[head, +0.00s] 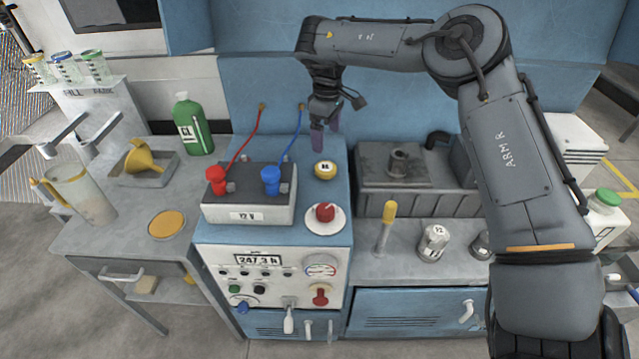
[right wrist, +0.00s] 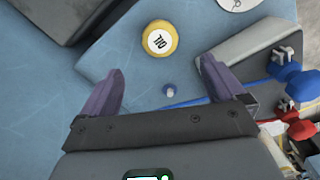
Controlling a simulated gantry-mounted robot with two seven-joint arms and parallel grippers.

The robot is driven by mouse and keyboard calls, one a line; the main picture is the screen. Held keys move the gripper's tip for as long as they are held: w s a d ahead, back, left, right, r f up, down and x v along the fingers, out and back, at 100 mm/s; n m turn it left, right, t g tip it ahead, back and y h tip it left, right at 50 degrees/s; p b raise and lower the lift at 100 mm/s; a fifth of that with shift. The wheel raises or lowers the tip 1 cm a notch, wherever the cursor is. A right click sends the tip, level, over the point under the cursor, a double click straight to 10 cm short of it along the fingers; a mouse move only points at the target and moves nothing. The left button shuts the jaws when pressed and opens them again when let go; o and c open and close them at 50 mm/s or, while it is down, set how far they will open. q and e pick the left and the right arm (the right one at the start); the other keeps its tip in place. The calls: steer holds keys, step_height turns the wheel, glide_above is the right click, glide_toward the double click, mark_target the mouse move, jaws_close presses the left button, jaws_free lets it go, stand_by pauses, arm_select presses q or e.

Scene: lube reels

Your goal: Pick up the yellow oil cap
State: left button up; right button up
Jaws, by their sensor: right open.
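The yellow oil cap (head: 325,170) is a round cap with a pale top, lying on the blue machine top behind the red knob. In the right wrist view the oil cap (right wrist: 160,39) shows yellow sides and the word OIL, ahead of and between the fingers. My right gripper (head: 326,138) has purple fingers pointing down, above and behind the cap in the head view. In the right wrist view the right gripper (right wrist: 160,88) is open and empty, with the cap beyond its fingertips. My left gripper is not in view.
A battery (head: 249,196) with red and blue clamps stands left of the cap. A red knob (head: 325,212) on a white disc sits in front of it. A grey engine block (head: 417,185) is to the right. A green bottle (head: 194,128) stands at left.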

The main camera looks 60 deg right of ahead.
mark_target(327, 167)
steer(key=f, duration=0.2)
steer(key=f+b, duration=0.1)
steer(key=f, duration=0.2)
steer(key=shift+s+d+f, duration=0.1)
steer(key=shift+s, duration=0.1)
steer(key=shift+f+b, duration=0.3)
steer(key=shift+f, duration=0.45)
steer(key=shift+f+b, duration=0.8)
steer(key=shift+f, duration=1.6)
steer(key=c, duration=1.1)
